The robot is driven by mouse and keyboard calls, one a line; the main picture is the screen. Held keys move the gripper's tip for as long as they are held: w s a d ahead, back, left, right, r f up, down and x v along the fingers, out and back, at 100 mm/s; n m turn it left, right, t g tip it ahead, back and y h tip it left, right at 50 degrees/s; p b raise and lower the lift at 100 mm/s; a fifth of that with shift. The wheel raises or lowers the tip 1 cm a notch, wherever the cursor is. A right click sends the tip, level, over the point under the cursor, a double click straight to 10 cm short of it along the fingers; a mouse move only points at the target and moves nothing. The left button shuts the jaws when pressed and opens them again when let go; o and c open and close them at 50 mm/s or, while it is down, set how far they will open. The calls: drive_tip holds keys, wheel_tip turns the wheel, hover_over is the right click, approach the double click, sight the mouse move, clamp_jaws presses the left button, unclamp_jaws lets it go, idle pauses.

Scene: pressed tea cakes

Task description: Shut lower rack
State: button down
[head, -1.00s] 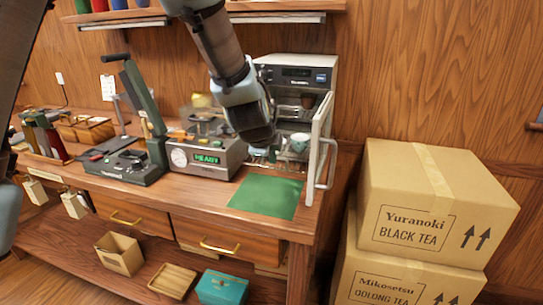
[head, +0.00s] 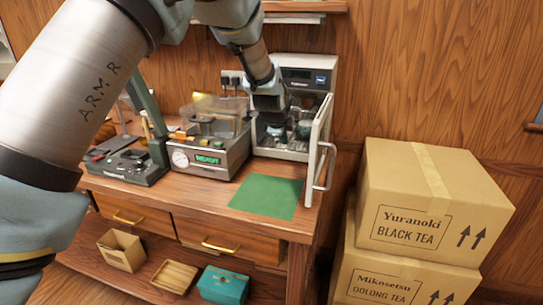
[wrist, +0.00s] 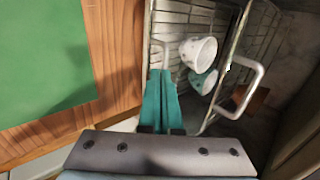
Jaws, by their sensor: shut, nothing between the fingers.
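The steel cabinet (head: 309,75) stands at the back right of the counter, its glass door (head: 319,130) swung open toward me. I cannot tell which rack is lower. A white cup (wrist: 198,52) and a teal-and-white cup (wrist: 204,82) are at the racks.
The open door and its handle (head: 326,168) stand just right of my gripper. A machine with a green display (head: 208,160) sits to the left. The green mat (head: 267,195) before the cabinet is clear. Cardboard boxes (head: 430,205) stand right of the counter.

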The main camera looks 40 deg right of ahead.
sight(287, 146)
drive_tip(key=w+d, duration=0.2)
drive_tip(key=d, duration=0.1)
drive_tip(key=shift+w+d, duration=0.1)
drive_tip(key=shift+d, duration=0.1)
drive_tip(key=shift+w+d, duration=0.1)
drive_tip(key=shift+d, duration=0.05)
drive_tip(key=shift+r, duration=0.1)
